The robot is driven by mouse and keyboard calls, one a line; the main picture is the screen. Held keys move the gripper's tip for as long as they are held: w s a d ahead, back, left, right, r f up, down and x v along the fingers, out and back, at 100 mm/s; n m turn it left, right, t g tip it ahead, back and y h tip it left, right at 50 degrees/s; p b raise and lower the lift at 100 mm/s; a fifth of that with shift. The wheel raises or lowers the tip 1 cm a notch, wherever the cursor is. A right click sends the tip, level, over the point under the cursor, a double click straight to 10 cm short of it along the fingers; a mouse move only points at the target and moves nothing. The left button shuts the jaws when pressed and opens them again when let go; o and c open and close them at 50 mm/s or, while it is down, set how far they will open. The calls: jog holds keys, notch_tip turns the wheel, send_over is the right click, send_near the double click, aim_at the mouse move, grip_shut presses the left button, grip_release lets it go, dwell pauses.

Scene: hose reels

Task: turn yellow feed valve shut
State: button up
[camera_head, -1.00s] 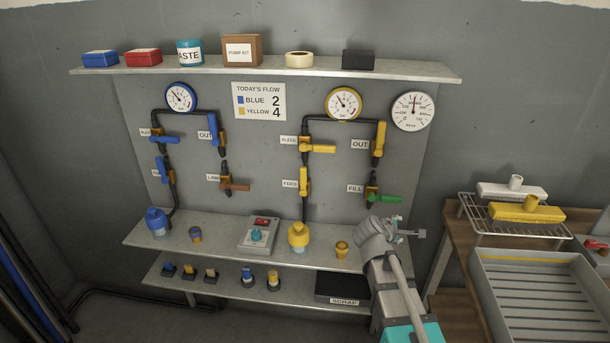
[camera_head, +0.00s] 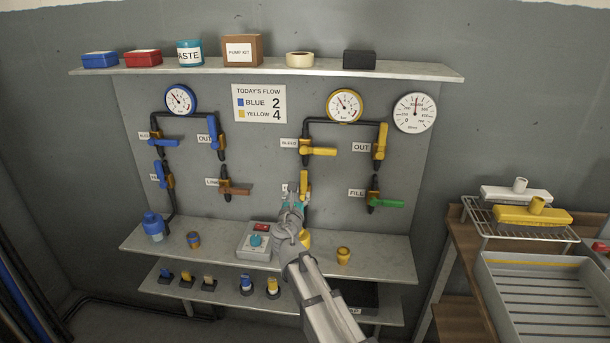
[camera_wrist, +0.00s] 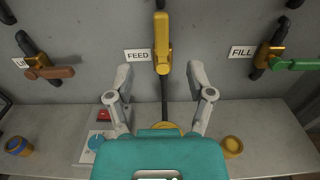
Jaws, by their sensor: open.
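The yellow feed valve (camera_head: 304,184) is on the wall panel, with its yellow handle upright, in line with its black pipe. In the wrist view the handle (camera_wrist: 162,45) hangs top centre beside the FEED label (camera_wrist: 138,55). My gripper (camera_wrist: 161,75) is open, its two grey fingers spread to the left and right just below the handle, with nothing between them but the pipe and wall. In the head view my gripper (camera_head: 294,192) covers the FEED label and the pipe under the valve.
The green fill handle (camera_head: 387,203) and brown handle (camera_head: 236,191) stand out sideways on either side. Below are a shelf (camera_head: 385,258), a grey control box (camera_head: 255,240) and a yellow cup (camera_head: 343,255). The yellow bleed handle (camera_head: 320,151) is above.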

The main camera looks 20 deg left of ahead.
aim_at(304, 175)
jog(key=shift+w, duration=0.1)
jog(key=x, duration=1.3)
jog(key=shift+w, duration=0.35)
grip_shut()
jog(key=shift+d, duration=0.1)
